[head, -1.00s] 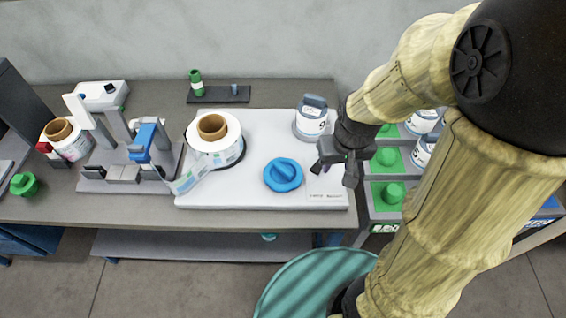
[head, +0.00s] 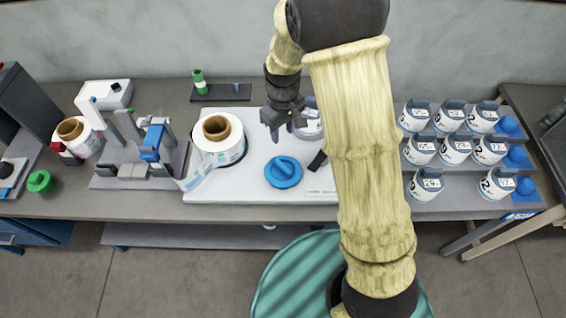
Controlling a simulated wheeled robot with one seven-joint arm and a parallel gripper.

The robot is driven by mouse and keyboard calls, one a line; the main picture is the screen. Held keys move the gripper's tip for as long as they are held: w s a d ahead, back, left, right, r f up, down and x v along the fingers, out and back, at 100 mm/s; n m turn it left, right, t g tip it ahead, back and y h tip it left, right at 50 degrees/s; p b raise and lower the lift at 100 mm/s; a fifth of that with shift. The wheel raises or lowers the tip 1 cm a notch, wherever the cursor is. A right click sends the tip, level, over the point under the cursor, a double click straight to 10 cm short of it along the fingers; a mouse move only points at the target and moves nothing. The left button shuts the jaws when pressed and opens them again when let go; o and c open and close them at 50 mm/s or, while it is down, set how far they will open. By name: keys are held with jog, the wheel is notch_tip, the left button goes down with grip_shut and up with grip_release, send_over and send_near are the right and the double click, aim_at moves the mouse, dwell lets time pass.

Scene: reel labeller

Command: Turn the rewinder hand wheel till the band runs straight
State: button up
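The blue hand wheel (head: 283,171), a round knob with a raised grip bar, sits on the white base plate (head: 240,192). Left of it stands the label roll (head: 218,148) with a brown core. The printed band (head: 197,175) leaves the roll slantwise, down and left, toward the grey labeller unit (head: 140,170) with its blue part. My gripper (head: 282,134) hangs above the plate, behind the wheel in the picture. Its two fingers are apart with nothing visible between them. It appears clear of the wheel.
A white labelled tub (head: 311,128) stands close behind my gripper, partly hidden by my arm. A small dark piece (head: 317,161) lies right of the wheel. Several labelled tubs (head: 456,150) fill a rack at right. A green knob (head: 40,181) is at left.

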aim_at(283, 166)
notch_tip(283, 166, down, 17)
jog(key=p, duration=0.4)
jog(key=shift+f+p, duration=0.1)
jog(key=shift+p, duration=0.25)
grip_shut()
